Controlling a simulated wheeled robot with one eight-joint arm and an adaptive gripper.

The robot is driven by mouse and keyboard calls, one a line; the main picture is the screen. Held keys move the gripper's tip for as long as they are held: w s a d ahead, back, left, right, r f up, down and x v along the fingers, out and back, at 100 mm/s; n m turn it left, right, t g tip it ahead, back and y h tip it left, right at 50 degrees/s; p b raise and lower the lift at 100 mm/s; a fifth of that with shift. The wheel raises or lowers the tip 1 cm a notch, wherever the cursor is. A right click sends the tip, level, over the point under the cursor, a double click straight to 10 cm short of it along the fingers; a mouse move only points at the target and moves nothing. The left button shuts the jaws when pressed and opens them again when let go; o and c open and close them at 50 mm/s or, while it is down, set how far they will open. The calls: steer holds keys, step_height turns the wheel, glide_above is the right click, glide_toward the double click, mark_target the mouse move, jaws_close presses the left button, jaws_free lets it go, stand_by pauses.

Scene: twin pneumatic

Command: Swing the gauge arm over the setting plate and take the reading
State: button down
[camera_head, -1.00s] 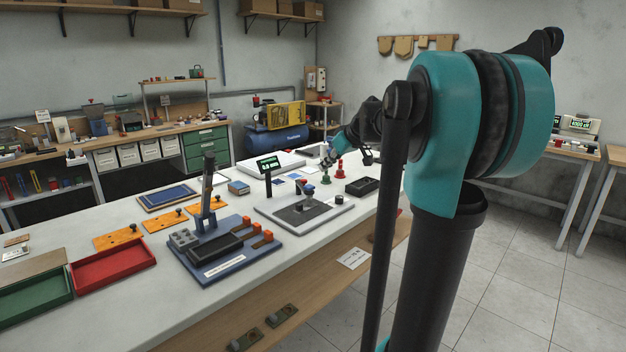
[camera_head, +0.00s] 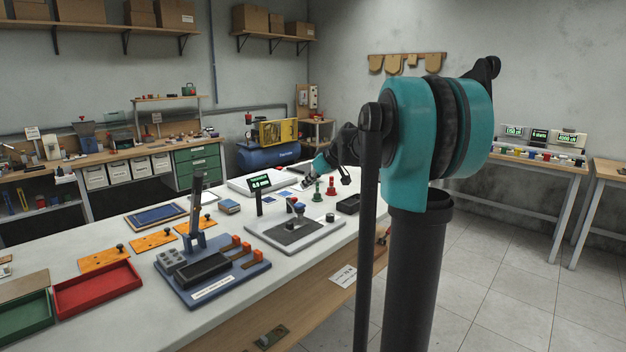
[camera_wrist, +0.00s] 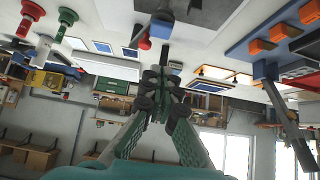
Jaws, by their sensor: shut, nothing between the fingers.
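The gauge stand (camera_head: 260,204) is a thin black post on a pale grey base, with a small display glowing green at its top. A part with a blue and red knob (camera_head: 298,207), seemingly the gauge arm, sits over the base beside a dark plate (camera_head: 288,232). I cannot tell which surface is the setting plate. In the upside-down wrist view, a blue knob (camera_wrist: 161,28) shows beyond my gripper (camera_wrist: 164,76), whose dark fingers are together and empty. The fingers look apart from the knob.
Green and red pegs (camera_head: 331,186) and a black tray (camera_head: 348,204) stand right of the gauge. A blue fixture (camera_head: 215,283) with orange blocks lies nearer, left. A red tray (camera_head: 97,290) and orange plates lie further left. Floor right of the bench is clear.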

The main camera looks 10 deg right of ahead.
mark_target(300, 206)
steer(key=f, duration=0.2)
steer(key=w+a+f, duration=0.1)
steer(key=f, duration=0.1)
steer(key=w+f, duration=0.1)
steer(key=f, duration=0.1)
steer(key=shift+a+f, duration=0.25)
steer(key=shift+f, duration=0.05)
steer(key=shift+f, duration=0.65)
steer(key=shift+s+f, duration=0.15)
steer(key=shift+f, duration=0.05)
steer(key=shift+s+f, duration=0.1)
steer(key=shift+s, duration=0.05)
